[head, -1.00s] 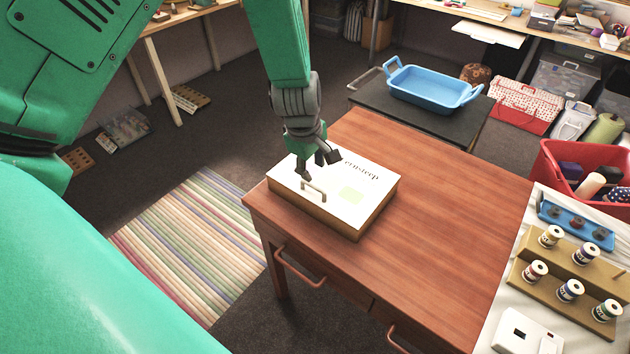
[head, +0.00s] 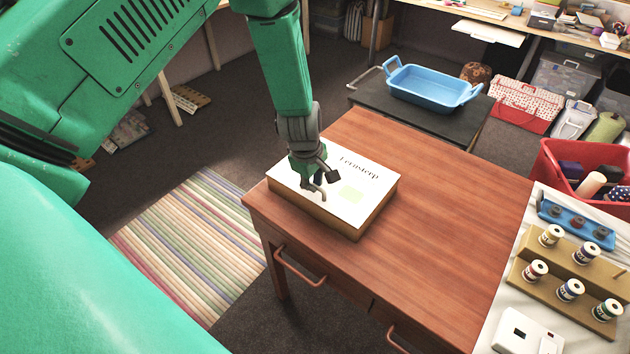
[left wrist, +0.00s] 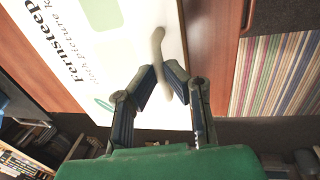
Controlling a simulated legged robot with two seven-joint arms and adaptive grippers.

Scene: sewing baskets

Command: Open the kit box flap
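The kit box (head: 375,198) is a shallow box with a white printed lid and brown sides, and it lies shut on the wooden table. Its pale curved handle (head: 319,194) is on the near left part of the lid, partly covered by my left gripper (head: 321,182). That gripper points down at the handle with its fingers apart. In the left wrist view the handle (left wrist: 159,48) passes between the fingertips (left wrist: 162,73), close to both. I cannot tell whether they touch it. The printed lid (left wrist: 125,50) fills the upper left there. My right gripper is not in view.
The wooden table (head: 450,220) is clear to the right of the box. A blue tray (head: 430,88) sits on a dark stand behind. Thread spools on a wooden rack (head: 530,287) and a red basket (head: 565,185) are at the right. A striped rug (head: 190,240) lies left.

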